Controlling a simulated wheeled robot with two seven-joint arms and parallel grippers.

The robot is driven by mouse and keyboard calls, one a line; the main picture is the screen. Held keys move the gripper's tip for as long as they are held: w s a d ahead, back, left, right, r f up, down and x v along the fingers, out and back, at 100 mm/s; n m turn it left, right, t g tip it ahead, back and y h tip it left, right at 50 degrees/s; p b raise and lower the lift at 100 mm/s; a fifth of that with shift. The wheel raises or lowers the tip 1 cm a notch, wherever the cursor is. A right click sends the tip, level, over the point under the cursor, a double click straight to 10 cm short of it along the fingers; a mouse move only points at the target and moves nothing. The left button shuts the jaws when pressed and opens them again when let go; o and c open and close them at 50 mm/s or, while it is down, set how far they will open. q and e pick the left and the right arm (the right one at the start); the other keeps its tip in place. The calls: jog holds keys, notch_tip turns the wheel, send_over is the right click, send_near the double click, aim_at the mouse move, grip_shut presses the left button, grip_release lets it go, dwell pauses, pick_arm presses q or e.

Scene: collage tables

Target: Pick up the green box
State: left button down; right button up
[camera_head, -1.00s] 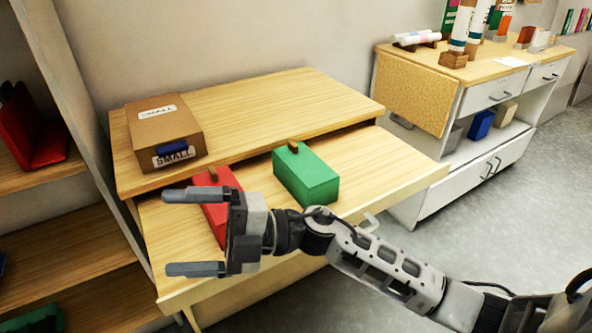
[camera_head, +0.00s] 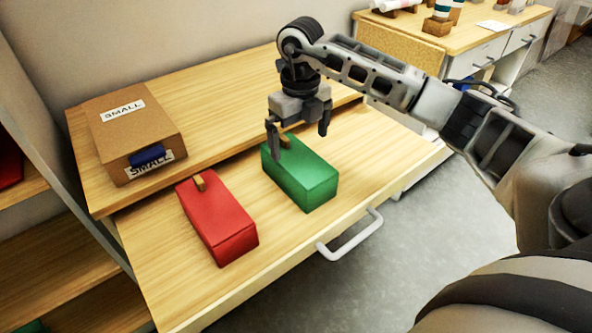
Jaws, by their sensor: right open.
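The green box (camera_head: 303,176) lies on the pulled-out drawer (camera_head: 160,265) of the wooden desk, right of the red box (camera_head: 217,218). A small brown tab at its back end is partly hidden by my gripper. My right gripper (camera_head: 299,146) points down over the back part of the green box, its fingers apart with nothing between them that I can see held. One finger shows in front of the box's left back side, the other beyond its right back side. I cannot tell whether they touch it. My left gripper is not in view.
A cardboard box (camera_head: 120,118) labelled SMALL stands on the desk top (camera_head: 215,95) at the back left. The drawer's white handle (camera_head: 350,236) sticks out at the front. A white cabinet (camera_head: 490,60) stands at the right. Shelves are at the left.

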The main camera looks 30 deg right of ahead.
aim_at(297, 171)
jog(key=f, duration=0.6)
jog(key=f+p, duration=0.1)
jog(key=f, duration=0.2)
jog(key=shift+a+f, duration=0.25)
jog(key=shift+f, duration=0.15)
jog(key=shift+w, duration=0.1)
jog(key=c, duration=1)
